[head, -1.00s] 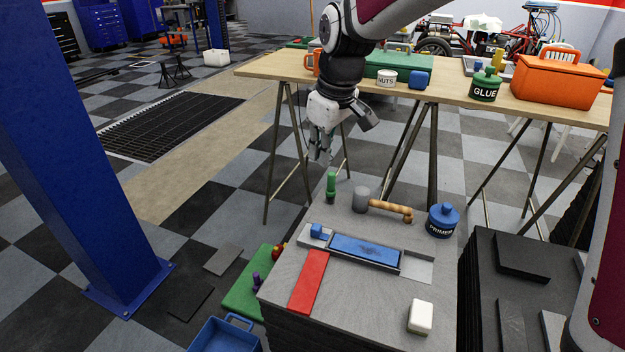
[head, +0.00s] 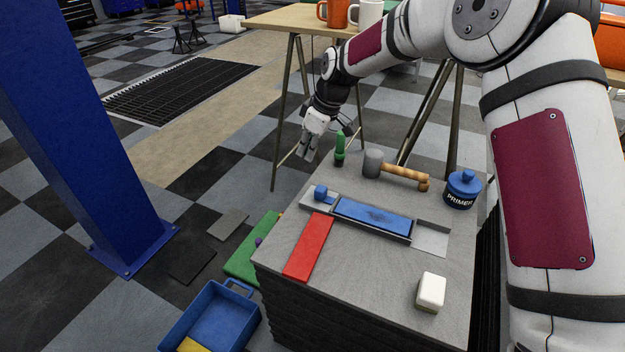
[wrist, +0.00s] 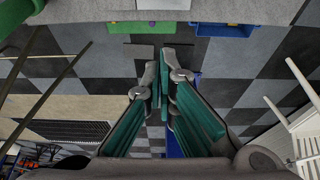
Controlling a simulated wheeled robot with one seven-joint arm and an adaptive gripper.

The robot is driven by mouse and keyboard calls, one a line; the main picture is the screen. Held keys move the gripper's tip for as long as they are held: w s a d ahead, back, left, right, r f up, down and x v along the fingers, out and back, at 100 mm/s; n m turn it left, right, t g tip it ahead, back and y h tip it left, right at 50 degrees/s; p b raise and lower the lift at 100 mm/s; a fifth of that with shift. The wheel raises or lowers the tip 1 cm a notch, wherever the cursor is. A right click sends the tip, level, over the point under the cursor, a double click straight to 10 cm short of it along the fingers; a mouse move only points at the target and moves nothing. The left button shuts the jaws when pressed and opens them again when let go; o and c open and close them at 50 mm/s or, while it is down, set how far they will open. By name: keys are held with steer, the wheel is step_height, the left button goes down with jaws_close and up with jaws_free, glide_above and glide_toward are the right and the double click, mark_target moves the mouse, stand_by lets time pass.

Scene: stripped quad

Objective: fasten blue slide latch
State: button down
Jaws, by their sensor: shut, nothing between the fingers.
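The blue slide latch (head: 372,216) is a flat blue bar lying in a grey track on top of the grey block. A small blue knob (head: 320,192) stands at the left end of the track. A bare pale recess (head: 431,239) shows at the track's right end. My gripper (head: 306,153) is beyond the block's far left edge, pointing down, apart from the latch. In the wrist view its fingers (wrist: 160,78) are together with nothing between them. The latch is not recognisable in the wrist view.
On the block are a green upright object (head: 340,150), a mallet (head: 396,170), a blue primer pot (head: 463,188), a red strip (head: 308,247) and a white block (head: 430,291). A blue tray (head: 235,291) and blue pillar (head: 80,130) stand left.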

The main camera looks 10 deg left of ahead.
mark_target(320, 186)
steer(key=shift+f, duration=0.1)
steer(key=b+x, duration=0.3)
steer(key=x, duration=0.7)
steer(key=shift+s+d+b, duration=0.15)
steer(key=shift+d+b, duration=0.15)
steer(key=shift+d, duration=0.25)
steer(key=shift+s+d+b, duration=0.15)
steer(key=shift+d+b, duration=0.1)
steer(key=shift+d, duration=0.35)
steer(key=shift+s+d, duration=0.35)
steer(key=shift+d, duration=0.35)
steer(key=d, duration=0.2)
steer(key=shift+s+d, duration=0.6)
steer(key=shift+d, duration=0.05)
